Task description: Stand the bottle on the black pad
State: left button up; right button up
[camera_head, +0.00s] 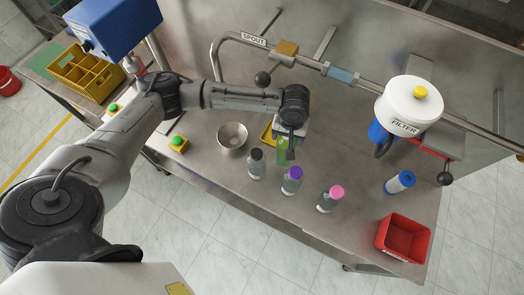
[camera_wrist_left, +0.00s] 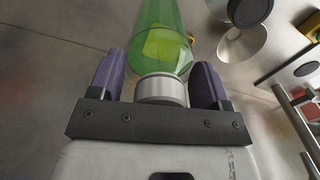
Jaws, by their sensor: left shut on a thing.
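A green see-through bottle (camera_head: 282,152) is under my left gripper (camera_head: 289,140), over the table just behind the row of capped bottles. In the left wrist view the green bottle (camera_wrist_left: 162,38) has a pale round top (camera_wrist_left: 162,89) between the purple finger pads of the left gripper (camera_wrist_left: 160,82), which is shut on it. The bottle's base is hidden, so I cannot tell whether it touches the table. I cannot make out the black pad for certain; a black disc (camera_wrist_left: 306,68) shows at the right of the wrist view. My right gripper is not in view.
Bottles with black (camera_head: 256,155), purple (camera_head: 294,173) and pink (camera_head: 335,192) caps stand close by. A metal bowl (camera_head: 232,137) is left and a yellow tray (camera_head: 266,132) behind. A pipe runs overhead.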

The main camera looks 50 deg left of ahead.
aim_at(296, 143)
pick_arm(q)
jog(key=d, duration=0.3)
jog(key=shift+w+f+b, duration=0.3)
jog(key=shift+f, duration=0.05)
notch_tip(296, 143, down, 8)
jog(key=shift+d, duration=0.3)
jog(key=shift+f, duration=0.15)
jog(key=o, duration=1.6)
jog(key=shift+o, duration=0.2)
jog(key=shift+b, duration=0.3)
notch_tip(296, 143, up, 12)
jog(key=shift+r+p, duration=0.1)
jog(key=shift+p, duration=0.2)
jog(key=shift+c, duration=0.3)
